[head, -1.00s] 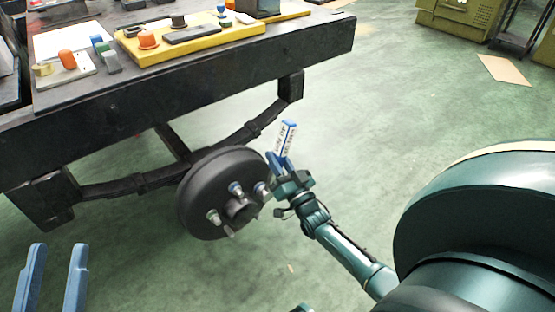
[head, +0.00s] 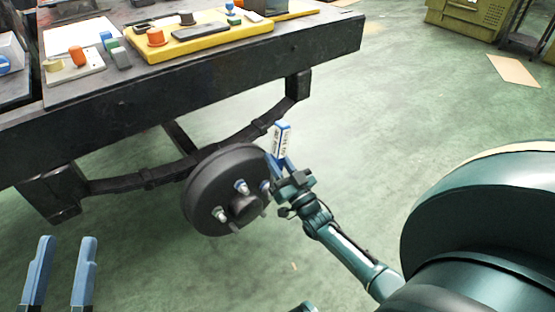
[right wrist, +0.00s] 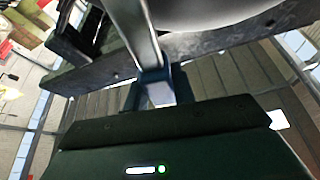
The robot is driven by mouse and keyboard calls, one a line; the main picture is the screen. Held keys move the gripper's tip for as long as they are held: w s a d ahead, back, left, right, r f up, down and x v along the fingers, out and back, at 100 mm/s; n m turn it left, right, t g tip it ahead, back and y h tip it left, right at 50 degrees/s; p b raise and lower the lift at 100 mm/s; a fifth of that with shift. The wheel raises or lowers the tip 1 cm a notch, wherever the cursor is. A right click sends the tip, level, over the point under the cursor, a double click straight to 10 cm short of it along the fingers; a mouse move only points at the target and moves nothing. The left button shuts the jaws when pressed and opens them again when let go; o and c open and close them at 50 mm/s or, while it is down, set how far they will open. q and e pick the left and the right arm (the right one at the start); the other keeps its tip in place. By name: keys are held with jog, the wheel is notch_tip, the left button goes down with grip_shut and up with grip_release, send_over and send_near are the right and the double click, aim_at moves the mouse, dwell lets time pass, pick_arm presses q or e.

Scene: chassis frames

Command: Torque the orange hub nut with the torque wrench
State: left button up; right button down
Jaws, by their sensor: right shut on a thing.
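The wheel hub (head: 225,165) hangs under the frame on its spring. Its face carries several studs, some with silver and blue nuts (head: 241,187); I cannot make out an orange nut there. My right gripper (head: 279,161) is at the hub's right edge, shut on a tool that I take to be the torque wrench. A grey metal bar of it (right wrist: 139,35) runs up from the fingers in the right wrist view. A white and blue labelled piece (head: 281,138) stands above the fingers. The tool's far end is hidden. My left gripper (head: 60,271) is open and empty at lower left.
The dark chassis beam (head: 180,95) crosses above the hub. A yellow tray (head: 215,42) on top holds an orange knob (head: 155,37) and dark parts. A pale board (head: 75,72) holds an orange piece (head: 78,59). Green floor is clear right of the hub.

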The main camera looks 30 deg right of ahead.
aim_at(281, 161)
jog(key=shift+s+r, duration=0.1)
jog(key=shift+r, duration=0.05)
jog(key=shift+s+d+p, duration=0.15)
jog(key=shift+s+p, duration=0.55)
jog(key=shift+s, duration=0.65)
jog(key=shift+s+d+p, duration=0.1)
jog(key=shift+s+p, duration=0.4)
jog(key=shift+s, duration=0.25)
jog(key=shift+s+d+p, duration=0.1)
jog(key=shift+s+p, duration=0.5)
jog(key=shift+s, duration=1.1)
